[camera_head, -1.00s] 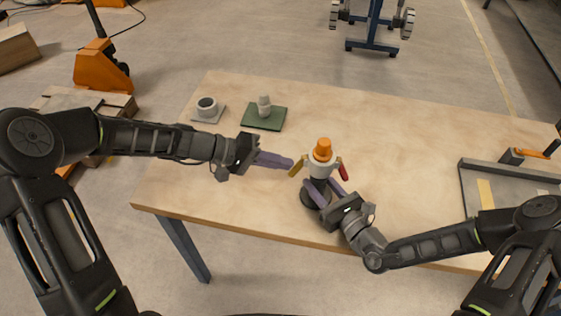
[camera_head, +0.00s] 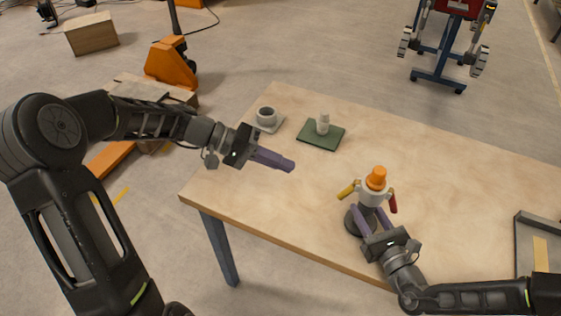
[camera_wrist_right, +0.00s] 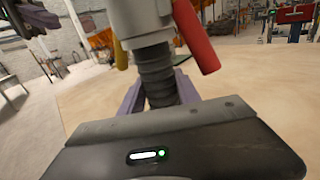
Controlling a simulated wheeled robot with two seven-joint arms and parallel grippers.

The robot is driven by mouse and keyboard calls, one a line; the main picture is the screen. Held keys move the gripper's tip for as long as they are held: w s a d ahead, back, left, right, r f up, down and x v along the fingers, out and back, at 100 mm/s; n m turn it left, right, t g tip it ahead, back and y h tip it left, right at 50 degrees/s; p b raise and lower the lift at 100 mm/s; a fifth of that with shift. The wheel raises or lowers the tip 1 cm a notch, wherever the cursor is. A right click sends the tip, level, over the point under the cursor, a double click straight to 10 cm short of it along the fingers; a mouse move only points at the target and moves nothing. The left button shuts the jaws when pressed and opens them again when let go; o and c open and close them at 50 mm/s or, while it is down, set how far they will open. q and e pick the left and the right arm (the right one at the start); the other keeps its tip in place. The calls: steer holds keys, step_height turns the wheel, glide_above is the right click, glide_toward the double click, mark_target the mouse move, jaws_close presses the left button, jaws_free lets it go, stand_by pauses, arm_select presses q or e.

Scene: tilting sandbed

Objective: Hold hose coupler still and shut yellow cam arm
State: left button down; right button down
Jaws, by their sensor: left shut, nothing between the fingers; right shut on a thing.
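The hose coupler (camera_head: 372,195) stands upright near the table's front edge, with a pale body and an orange top (camera_head: 376,178). The yellow cam arm (camera_head: 348,188) sticks out and down from its left side; in the right wrist view the yellow arm (camera_wrist_right: 119,52) hangs at the left. The red cam arm (camera_head: 393,202) hangs at its right. My right gripper (camera_head: 368,219) is shut on the coupler's black ribbed lower part (camera_wrist_right: 157,75), a purple finger on each side. My left gripper (camera_head: 291,166) is shut and empty, left of the yellow arm and apart from it.
A green mat (camera_head: 310,136) with a small pale bottle (camera_head: 323,124) and a grey cup (camera_head: 266,116) on a pad stand at the back left. A grey tray (camera_head: 519,245) lies at the right. The table between mat and coupler is clear.

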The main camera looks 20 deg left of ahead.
stand_by(0.4)
steer(key=c, duration=0.8)
jaws_free()
steer(key=shift+s+d, duration=0.1)
steer(key=v, duration=1.1)
steer(key=shift+s+d, duration=0.25)
steer(key=shift+s, duration=0.05)
steer(key=shift+a, duration=0.1)
